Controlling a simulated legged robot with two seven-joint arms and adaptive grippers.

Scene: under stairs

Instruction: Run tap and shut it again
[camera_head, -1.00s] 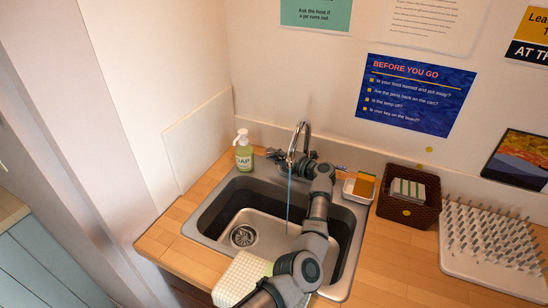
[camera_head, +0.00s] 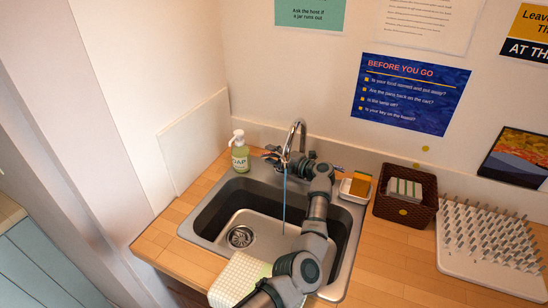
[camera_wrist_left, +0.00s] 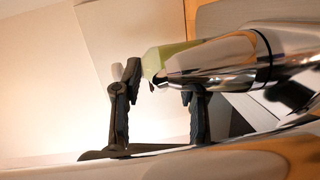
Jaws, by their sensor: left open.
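The chrome tap (camera_head: 302,134) stands at the back of the steel sink (camera_head: 206,217). A thin bluish stream of water (camera_head: 284,200) falls from its spout into the basin. My left gripper (camera_head: 269,152) is open beside the tap, its fingers pointing left, behind the spout. In the left wrist view, its two fingers (camera_wrist_left: 158,95) stand apart. A chrome tap part with a black ring (camera_wrist_left: 215,60) reaches across near the fingertips; whether they touch it I cannot tell. My arm hides part of the tap's base and lever. My right gripper is out of view.
A green soap bottle (camera_head: 240,156) stands left of the tap, close to my fingers. A dish with a sponge (camera_head: 359,185), a brown basket (camera_head: 392,212) and a white drying rack (camera_head: 470,262) stand to the right. A checked cloth (camera_head: 236,279) lies at the sink's front edge.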

